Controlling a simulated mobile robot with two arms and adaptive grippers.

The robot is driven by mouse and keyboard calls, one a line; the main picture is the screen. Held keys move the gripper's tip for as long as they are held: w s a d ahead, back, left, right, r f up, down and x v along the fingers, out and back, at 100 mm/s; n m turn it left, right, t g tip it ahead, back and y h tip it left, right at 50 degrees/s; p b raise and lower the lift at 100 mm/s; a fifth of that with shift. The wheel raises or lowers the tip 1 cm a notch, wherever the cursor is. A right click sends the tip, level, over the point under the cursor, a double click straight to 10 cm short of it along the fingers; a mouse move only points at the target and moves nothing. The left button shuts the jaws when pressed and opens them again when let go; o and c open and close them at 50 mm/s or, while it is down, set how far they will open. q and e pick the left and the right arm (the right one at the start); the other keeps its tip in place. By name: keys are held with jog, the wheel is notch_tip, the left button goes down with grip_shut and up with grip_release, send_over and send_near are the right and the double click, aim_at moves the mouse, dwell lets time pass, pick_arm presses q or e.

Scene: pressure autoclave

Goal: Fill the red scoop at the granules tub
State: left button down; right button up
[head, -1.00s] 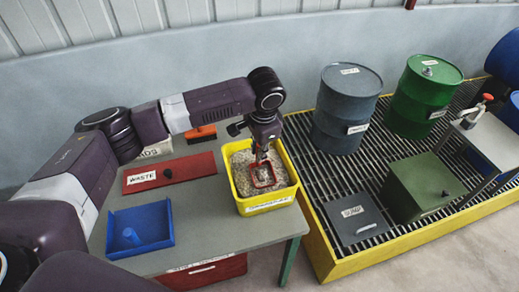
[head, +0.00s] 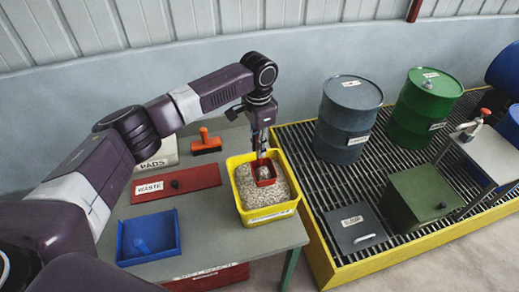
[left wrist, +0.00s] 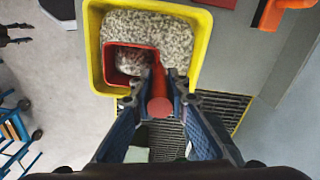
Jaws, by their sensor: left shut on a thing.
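The yellow granules tub (head: 270,217) stands at the right end of the grey-green table, full of pale granules. The red scoop (head: 264,181) is over the back half of the tub, within its outline, and pale granules show inside it. My left gripper (head: 260,147) is above the scoop, shut on its handle. In the left wrist view the red handle (left wrist: 160,90) lies between the fingers, and the scoop's square cup (left wrist: 152,57) shows over the granules. I cannot tell whether the scoop's underside touches the granules.
To the right, a yellow-edged grating (head: 300,150) holds a grey drum (head: 345,120) and a green drum (head: 422,110).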

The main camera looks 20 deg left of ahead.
jog(key=shift+r+p, duration=2)
jog(key=shift+r, duration=0.2)
